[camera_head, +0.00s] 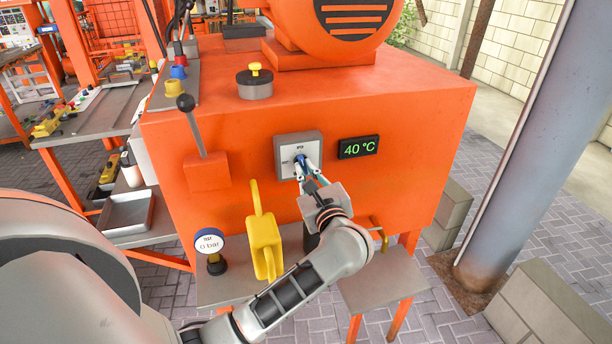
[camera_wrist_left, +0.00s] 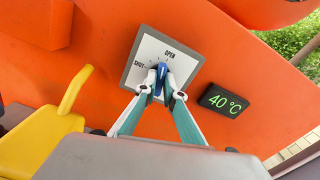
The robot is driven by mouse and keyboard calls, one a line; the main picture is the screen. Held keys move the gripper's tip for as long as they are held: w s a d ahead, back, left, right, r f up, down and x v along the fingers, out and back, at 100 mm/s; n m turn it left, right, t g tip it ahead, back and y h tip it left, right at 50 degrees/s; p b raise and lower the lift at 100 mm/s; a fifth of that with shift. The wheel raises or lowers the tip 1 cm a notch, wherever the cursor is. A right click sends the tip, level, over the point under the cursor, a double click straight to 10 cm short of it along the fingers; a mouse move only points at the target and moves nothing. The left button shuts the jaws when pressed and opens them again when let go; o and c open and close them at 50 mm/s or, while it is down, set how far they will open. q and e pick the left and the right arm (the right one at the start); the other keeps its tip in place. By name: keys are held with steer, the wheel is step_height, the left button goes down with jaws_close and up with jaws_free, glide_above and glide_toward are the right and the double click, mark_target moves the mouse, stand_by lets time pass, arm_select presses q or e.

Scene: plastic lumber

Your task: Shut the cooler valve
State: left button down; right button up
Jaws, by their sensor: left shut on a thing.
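The cooler valve is a small blue knob (camera_wrist_left: 161,72) on a square white-and-grey plate (camera_head: 287,158) on the front of the orange machine. In the left wrist view, the plate (camera_wrist_left: 146,50) reads OPEN above the knob and SHUT to its left. The knob stands roughly upright, close to the OPEN side; its exact pointing is partly hidden by the fingers. My left gripper (camera_head: 304,172) reaches the knob from below right, and its two fingers are shut on the knob from both sides. My right gripper is in neither view.
A display (camera_head: 358,147) reading 40 °C sits right of the plate. A yellow handle (camera_head: 263,235) projects below left, near my left arm. A black-knobbed lever (camera_head: 190,125) stands further left, above a gauge (camera_head: 209,243) marked 0 bar. A grey post (camera_head: 535,140) stands at right.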

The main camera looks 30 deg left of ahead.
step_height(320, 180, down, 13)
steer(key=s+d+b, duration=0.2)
steer(key=b, duration=1)
arm_select(q)
steer(key=n+b, duration=0.2)
steer(key=n, duration=0.2)
steer(key=n+b, duration=0.2)
steer(key=n, duration=0.3)
steer(key=f+n+b, duration=0.1)
steer(key=n+b, duration=0.1)
steer(key=n, duration=0.2)
steer(key=shift+f, duration=0.1)
steer(key=shift+r+n+b, duration=0.3)
steer(key=shift+n+b, duration=0.4)
steer(key=shift+n, duration=0.4)
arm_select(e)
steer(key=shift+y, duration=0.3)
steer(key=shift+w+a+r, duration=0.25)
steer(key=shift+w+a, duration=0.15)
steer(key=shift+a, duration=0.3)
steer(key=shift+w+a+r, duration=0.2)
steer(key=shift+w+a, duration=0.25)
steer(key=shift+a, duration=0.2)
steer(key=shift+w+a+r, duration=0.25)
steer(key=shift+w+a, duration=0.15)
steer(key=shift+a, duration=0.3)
